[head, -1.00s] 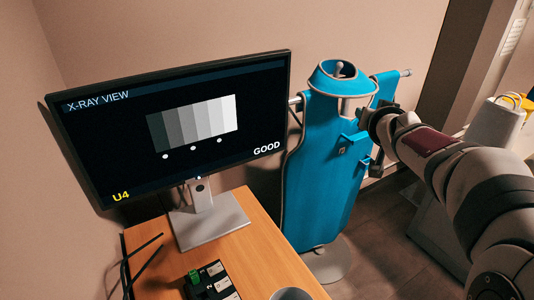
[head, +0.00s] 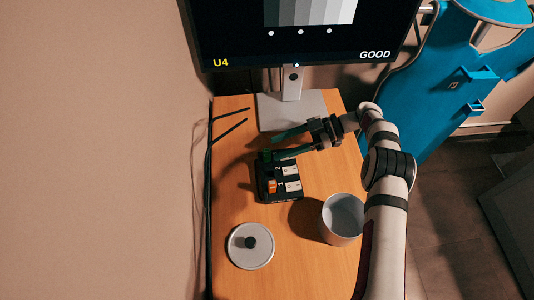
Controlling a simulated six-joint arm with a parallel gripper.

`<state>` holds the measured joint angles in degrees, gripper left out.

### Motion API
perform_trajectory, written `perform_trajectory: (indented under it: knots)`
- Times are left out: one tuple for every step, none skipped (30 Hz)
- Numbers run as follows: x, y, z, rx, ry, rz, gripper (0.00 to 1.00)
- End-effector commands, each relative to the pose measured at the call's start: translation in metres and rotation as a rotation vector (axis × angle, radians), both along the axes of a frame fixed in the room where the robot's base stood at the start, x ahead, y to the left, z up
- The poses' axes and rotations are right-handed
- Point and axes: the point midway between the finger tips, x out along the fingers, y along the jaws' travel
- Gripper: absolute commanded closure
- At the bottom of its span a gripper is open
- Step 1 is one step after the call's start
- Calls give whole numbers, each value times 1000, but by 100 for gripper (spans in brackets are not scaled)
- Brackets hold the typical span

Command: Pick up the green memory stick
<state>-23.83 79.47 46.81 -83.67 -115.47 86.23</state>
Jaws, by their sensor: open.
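The green memory stick (head: 265,155) stands at the back left corner of a black holder (head: 265,195) on the wooden desk. It is small and dark, and its lower part is hidden. My gripper (head: 276,147) reaches in from the right with its two fingers apart. The fingertips are close to the stick's right side, over the back of the holder. I cannot tell whether they touch it or reach around it.
An orange stick (head: 272,186) and white labels (head: 291,179) are on the holder. A grey pot (head: 342,218) stands to its right front, and a round lid (head: 250,246) lies in front. The monitor stand (head: 290,108) is behind. Black cables (head: 210,180) run along the left.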

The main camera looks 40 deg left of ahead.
Motion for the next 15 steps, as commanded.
perform_trajectory:
  knots:
    - [-7,6,-3,-1,3,1,45]
    - [-10,9,-5,0,1,2,45]
    - [-13,12,-7,0,2,1,45]
    - [-15,13,-8,0,1,1,45]
    - [-15,14,-8,1,-1,0,45]
    - [-16,15,-8,2,-2,-1,45]
    - [-16,15,-8,2,-2,-1,45]
    - [-15,15,-9,2,-2,-1,45]
    - [-15,15,-8,2,-2,-2,45]
    - [-15,15,-8,2,-2,-2,45]
    - [-15,15,-8,2,-2,-2,47]
    - [-15,15,-8,2,-2,-2,54]
    - [-15,15,-8,2,-1,-2,59]
    - [-15,15,-8,2,-1,-2,65]
    - [-15,15,-8,2,-1,-2,72]
